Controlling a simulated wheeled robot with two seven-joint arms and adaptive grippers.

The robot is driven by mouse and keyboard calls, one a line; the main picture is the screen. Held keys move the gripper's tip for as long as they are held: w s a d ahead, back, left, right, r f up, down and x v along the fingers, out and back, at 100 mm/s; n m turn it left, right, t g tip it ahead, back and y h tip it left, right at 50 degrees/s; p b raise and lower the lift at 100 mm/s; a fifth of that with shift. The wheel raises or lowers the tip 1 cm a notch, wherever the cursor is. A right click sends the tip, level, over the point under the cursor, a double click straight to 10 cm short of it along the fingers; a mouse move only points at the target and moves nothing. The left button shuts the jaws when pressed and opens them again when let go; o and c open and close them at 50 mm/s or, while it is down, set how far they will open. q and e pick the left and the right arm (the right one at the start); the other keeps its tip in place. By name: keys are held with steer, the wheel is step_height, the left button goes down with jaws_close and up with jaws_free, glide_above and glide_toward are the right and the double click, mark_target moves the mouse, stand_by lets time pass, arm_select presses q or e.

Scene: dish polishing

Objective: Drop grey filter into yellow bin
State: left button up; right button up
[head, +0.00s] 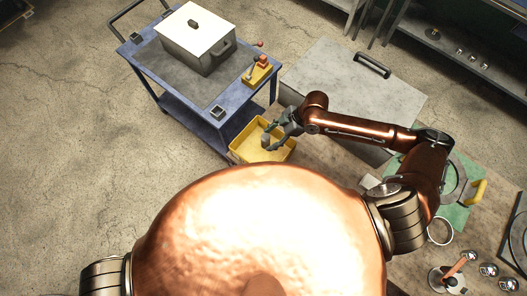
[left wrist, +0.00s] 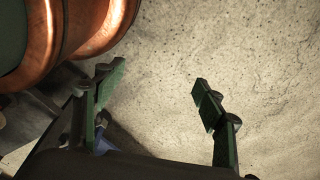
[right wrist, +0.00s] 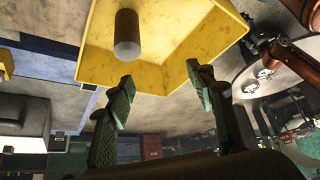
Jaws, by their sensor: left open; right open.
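The yellow bin (head: 240,150) stands on the floor beside the blue cart, and its inside fills the top of the right wrist view (right wrist: 185,60). The grey filter (right wrist: 127,35), a small cylinder, shows within the bin's outline, apart from my right fingertips. It also shows in the head view (head: 266,141). I cannot tell whether it rests on the bin's bottom or is in the air. My right gripper (head: 273,138) is open over the bin, with empty fingers in the right wrist view (right wrist: 160,85). My left gripper (left wrist: 160,85) is open and empty over bare floor.
The blue cart (head: 178,65) holds a lidded pot (head: 197,45) and a small yellow block with a red-knobbed lever (head: 258,72). A grey metal cabinet top (head: 350,85) lies behind my right arm. A bench with a green mat and metal balls is at right. Floor at left is clear.

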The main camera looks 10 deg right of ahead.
arm_select(q)
steer(key=shift+s+a+f, duration=0.1)
steer(key=shift+s, duration=0.85)
arm_select(e)
steer(key=w+v, duration=0.1)
steer(key=v, duration=1.1)
steer(key=shift+s+a, duration=0.15)
steer(key=shift+s, duration=0.25)
steer(key=shift+r, duration=0.1)
